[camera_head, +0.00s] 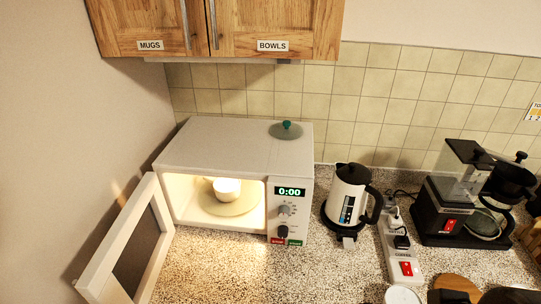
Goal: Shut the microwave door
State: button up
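The white microwave (235,152) stands on the counter at the left, under the wall cabinet. Its door (103,262) is wide open, swung out to the left and toward the viewer, with a white frame and a dark window. The lit inside shows a white cup or bowl (227,188) on a round turntable (230,203). The display (290,191) reads 0:00, with knobs and red and green buttons below it.
A lid with a green knob (286,128) lies on top of the microwave. A kettle (347,200), power strip (400,245) and coffee maker (462,205) stand to the right. The left wall is close to the door. The speckled counter (215,265) is clear before the microwave.

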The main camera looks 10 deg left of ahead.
aim_at(125, 268)
jog(key=u, duration=1.2)
